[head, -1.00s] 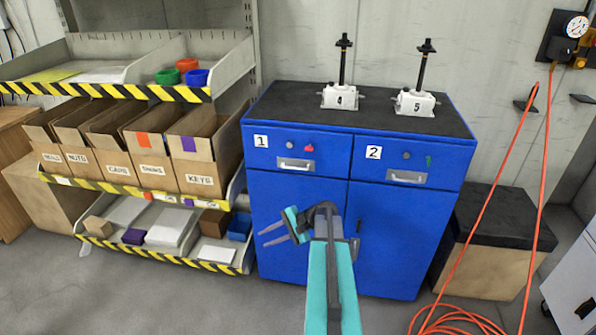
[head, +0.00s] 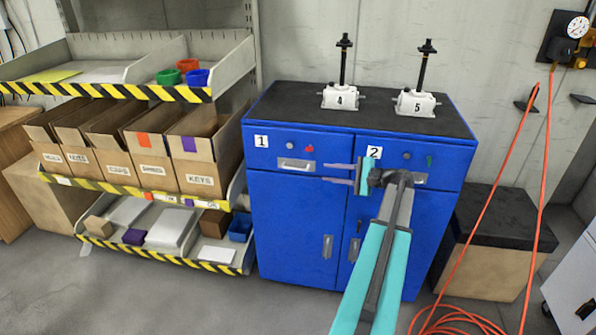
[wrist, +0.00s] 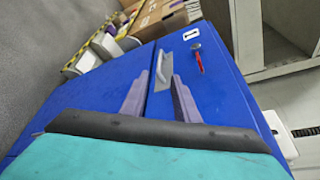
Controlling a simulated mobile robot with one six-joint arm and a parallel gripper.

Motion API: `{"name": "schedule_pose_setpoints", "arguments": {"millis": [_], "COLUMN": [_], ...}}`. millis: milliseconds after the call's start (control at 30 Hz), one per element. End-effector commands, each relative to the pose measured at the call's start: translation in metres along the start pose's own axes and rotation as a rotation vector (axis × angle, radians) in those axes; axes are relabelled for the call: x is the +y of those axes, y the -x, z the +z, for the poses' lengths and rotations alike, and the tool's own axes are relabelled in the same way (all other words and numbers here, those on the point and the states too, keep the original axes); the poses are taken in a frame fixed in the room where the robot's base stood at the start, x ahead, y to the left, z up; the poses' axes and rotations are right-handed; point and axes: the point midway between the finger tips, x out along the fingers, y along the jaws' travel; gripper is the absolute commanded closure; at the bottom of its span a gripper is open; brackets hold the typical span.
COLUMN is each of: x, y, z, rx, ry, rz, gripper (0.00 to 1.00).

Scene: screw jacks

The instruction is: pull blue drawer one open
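The blue cabinet (head: 290,215) has two drawers side by side at its top. Blue drawer one (head: 265,160), labelled 1, is shut, with a grey handle (head: 297,164) in its front. The handle also shows in the wrist view (wrist: 163,70), lying ahead of and between my fingertips. My gripper (head: 324,172) is in front of the cabinet, just right of that handle, with its fingers pointing left. It is open and empty. Contact with the handle cannot be made out. My wrist partly covers the front of drawer two (head: 440,163).
Two white screw jacks, marked 4 (head: 340,98) and 5 (head: 415,103), stand on the black cabinet top. A shelf rack with cardboard boxes (head: 200,180) stands close on the left. An orange hose (head: 545,150) hangs at the right.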

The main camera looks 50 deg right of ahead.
Motion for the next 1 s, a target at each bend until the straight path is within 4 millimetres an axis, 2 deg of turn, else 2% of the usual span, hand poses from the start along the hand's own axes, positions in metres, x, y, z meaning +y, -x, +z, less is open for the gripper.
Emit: {"name": "schedule_pose_setpoints", "arguments": {"millis": [267,467,1000], "x": [0.001,0.000,0.000], "y": [-0.003,-0.018,-0.092], "z": [0.000,0.000,0.000], "rx": [0.000,0.000,-0.001], "ry": [0.000,0.000,0.001], "rz": [0.002,0.002,0.003], "gripper": [0.72,0.72,0.72]}}
